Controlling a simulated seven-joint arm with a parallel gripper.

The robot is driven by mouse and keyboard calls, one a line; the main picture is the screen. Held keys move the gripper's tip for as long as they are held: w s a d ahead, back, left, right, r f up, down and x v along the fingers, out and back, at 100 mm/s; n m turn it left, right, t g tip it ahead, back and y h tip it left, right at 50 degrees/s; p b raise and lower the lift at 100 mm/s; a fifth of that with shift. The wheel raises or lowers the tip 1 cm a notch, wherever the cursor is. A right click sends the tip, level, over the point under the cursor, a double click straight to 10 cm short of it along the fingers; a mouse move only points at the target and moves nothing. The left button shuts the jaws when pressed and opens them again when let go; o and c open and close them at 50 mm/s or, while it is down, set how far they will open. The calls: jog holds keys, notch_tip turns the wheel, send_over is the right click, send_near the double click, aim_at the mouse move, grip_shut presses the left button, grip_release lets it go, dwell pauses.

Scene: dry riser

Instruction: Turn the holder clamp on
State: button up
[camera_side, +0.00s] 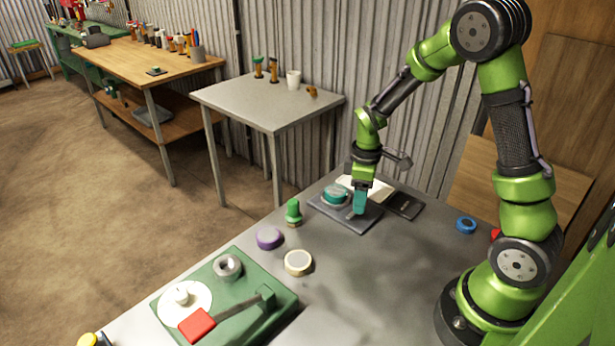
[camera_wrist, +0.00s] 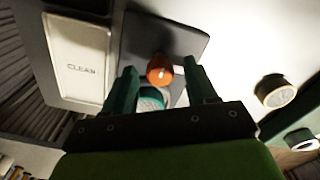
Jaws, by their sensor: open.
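A dark grey plate (camera_side: 350,219) lies on the near table with a round teal piece (camera_side: 335,196) on it. In the wrist view, the plate (camera_wrist: 185,42) carries an orange round knob (camera_wrist: 159,70) with a small pale mark, which looks like the holder clamp's control. The teal piece (camera_wrist: 150,98) shows partly behind the gripper body. My gripper (camera_side: 360,202) points down over the plate, beside the teal piece. In the wrist view, its two teal fingers (camera_wrist: 158,75) are apart, with the knob showing between them. I cannot tell whether they touch it.
A white panel marked CLEAN (camera_wrist: 78,60) lies beside the plate. A black slab (camera_side: 405,206), green-topped piece (camera_side: 293,212), purple disc (camera_side: 269,238), cream disc (camera_side: 298,262) and blue ring (camera_side: 465,225) stand around. A green base (camera_side: 245,265) with a red-handled lever is at front left. Table right of centre is clear.

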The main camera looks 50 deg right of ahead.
jog(key=c, duration=1.1)
jog(key=shift+o, duration=0.2)
jog(key=m, duration=0.4)
jog(key=shift+m, duration=0.3)
jog(key=m, duration=0.9)
jog(key=shift+m, duration=2.1)
